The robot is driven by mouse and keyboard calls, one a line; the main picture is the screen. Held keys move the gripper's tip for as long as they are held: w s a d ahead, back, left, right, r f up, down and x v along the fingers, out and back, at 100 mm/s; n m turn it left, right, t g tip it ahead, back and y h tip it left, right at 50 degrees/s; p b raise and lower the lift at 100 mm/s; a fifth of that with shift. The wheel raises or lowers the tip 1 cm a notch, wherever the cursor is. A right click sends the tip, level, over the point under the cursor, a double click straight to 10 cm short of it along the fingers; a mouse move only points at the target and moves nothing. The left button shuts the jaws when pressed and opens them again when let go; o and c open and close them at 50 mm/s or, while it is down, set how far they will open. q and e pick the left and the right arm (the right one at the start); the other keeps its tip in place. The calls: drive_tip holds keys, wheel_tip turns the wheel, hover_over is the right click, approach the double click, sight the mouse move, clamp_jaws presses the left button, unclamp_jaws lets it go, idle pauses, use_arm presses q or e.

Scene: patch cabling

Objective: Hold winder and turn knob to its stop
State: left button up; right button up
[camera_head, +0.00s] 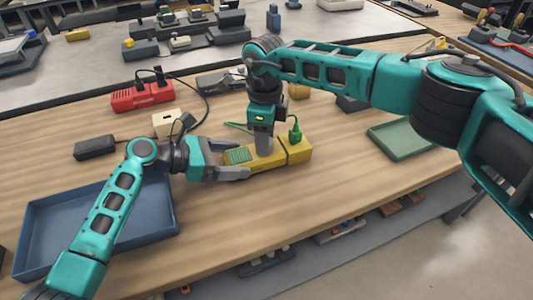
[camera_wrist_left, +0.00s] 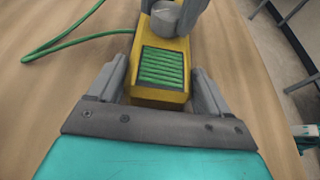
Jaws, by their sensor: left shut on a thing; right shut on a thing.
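The yellow winder (camera_head: 240,161) lies on the wooden table, with green cable wound in a window on its top; it also shows in the left wrist view (camera_wrist_left: 146,97). My left gripper (camera_head: 236,160) is shut on the winder's near end, one finger along each side. The grey knob (camera_wrist_left: 165,18) stands on top of the winder beyond the green window. My right gripper (camera_head: 264,146) comes down from above and is shut on the knob, mostly hiding it in the head view. A green plug (camera_head: 295,133) stands upright at the winder's right end.
A green cable (camera_wrist_left: 68,41) loops off the winder's side onto the table. A blue tray (camera_head: 95,225) lies at the left front and a green tray (camera_head: 400,139) at the right. A red power strip (camera_head: 142,96), a cream box (camera_head: 167,123) and a black box (camera_head: 95,148) lie behind the left arm.

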drive_tip(key=m, duration=0.4)
drive_tip(key=shift+m, duration=0.3)
drive_tip(key=m, duration=0.5)
drive_tip(key=o, duration=0.7)
drive_tip(key=n, duration=0.4)
drive_tip(key=shift+n, duration=0.3)
drive_tip(key=n, duration=0.5)
